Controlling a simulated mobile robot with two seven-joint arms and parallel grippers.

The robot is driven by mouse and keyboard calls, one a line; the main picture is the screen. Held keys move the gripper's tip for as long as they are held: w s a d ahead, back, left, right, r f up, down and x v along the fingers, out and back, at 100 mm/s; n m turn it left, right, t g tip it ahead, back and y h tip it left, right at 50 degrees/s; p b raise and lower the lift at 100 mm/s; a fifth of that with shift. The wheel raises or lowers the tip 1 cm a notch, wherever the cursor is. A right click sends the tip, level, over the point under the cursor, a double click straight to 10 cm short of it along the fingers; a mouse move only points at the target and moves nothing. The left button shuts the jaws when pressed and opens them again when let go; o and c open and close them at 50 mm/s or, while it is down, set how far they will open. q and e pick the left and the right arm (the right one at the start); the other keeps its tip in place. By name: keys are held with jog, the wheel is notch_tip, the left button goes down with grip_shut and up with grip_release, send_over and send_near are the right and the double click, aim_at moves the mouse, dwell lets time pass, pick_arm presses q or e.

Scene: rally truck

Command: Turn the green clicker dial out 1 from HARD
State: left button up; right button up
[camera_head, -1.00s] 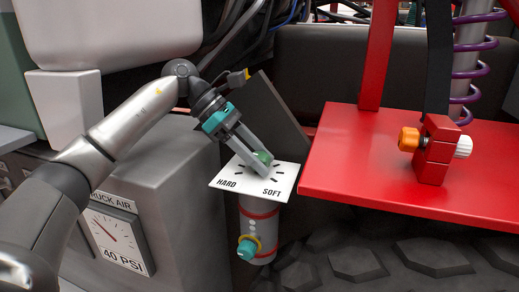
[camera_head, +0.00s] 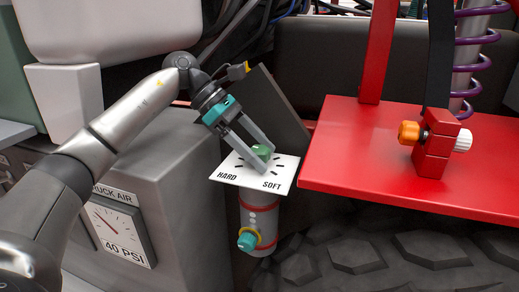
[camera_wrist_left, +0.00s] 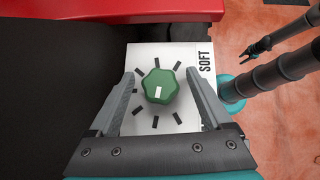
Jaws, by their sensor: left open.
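The green clicker dial (camera_head: 262,151) is a lobed knob on a white card (camera_head: 226,172) marked HARD at left and SOFT at right, with black tick marks around it. My left gripper (camera_head: 267,160) is open, with one finger on each side of the dial. In the left wrist view the dial (camera_wrist_left: 159,86) sits between the spread fingers, with a visible gap on both sides. Its white mark points towards the bottom of that view. The HARD label is mostly hidden there by a finger. A dark arm with a small gripper (camera_wrist_left: 254,49), seemingly my right one, shows at upper right.
Below the card is a grey canister with red bands and a teal knob (camera_head: 246,241). A red platform (camera_head: 340,165) carries a red block with an orange knob (camera_head: 409,133) at right. A pressure gauge (camera_head: 118,232) is at lower left. A dark panel stands behind the gripper.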

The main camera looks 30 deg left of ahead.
aim_at(259, 148)
pick_arm(q)
jog(key=shift+r, duration=0.1)
notch_tip(259, 148, up, 20)
jog(key=p, duration=0.3)
dwell(0.5)
dwell(0.4)
